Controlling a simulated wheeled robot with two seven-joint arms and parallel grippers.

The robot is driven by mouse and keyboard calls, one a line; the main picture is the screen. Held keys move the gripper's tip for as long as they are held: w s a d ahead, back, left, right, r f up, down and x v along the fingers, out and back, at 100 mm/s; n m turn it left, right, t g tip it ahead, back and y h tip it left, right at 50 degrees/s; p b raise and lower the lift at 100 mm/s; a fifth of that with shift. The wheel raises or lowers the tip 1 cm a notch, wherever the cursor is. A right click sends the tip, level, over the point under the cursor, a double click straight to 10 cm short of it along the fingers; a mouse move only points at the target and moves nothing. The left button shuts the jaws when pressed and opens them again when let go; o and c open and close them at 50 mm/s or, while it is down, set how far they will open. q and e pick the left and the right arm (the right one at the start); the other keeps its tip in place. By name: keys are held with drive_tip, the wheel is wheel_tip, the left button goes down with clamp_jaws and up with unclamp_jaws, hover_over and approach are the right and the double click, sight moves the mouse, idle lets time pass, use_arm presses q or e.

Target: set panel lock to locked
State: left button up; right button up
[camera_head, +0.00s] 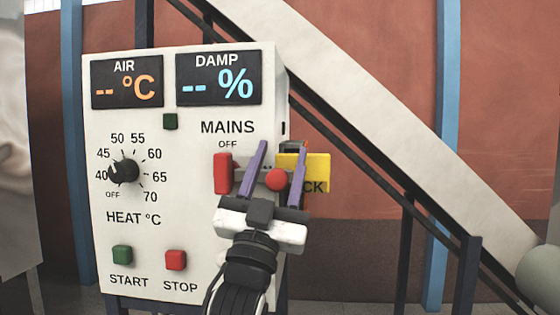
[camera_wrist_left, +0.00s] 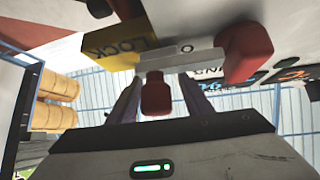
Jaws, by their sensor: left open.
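The white control panel (camera_head: 190,205) stands upright ahead, left of the middle. A yellow plate (camera_head: 318,165) with black lettering sits at its right edge; the wrist view shows the word LOCK on the plate (camera_wrist_left: 118,46). A red knob (camera_head: 276,180) is beside the plate, and it also shows in the wrist view (camera_wrist_left: 156,93). My left gripper (camera_head: 282,148) is open, its two purple fingers on either side of the red knob. In the wrist view a gap shows between knob and fingers. My right gripper is out of view.
A larger red handle (camera_head: 222,173) under MAINS is just left of my left gripper. A black HEAT dial (camera_head: 123,171), green START button (camera_head: 122,254) and red STOP button (camera_head: 175,260) are further left. A sloping pale chute (camera_head: 390,115) runs behind on the right.

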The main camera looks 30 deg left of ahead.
sight(271, 189)
use_arm(q)
drive_tip(key=b+v, duration=0.5)
drive_tip(key=v, duration=0.5)
drive_tip(key=shift+s+f, duration=0.1)
drive_tip(key=shift+f, duration=0.05)
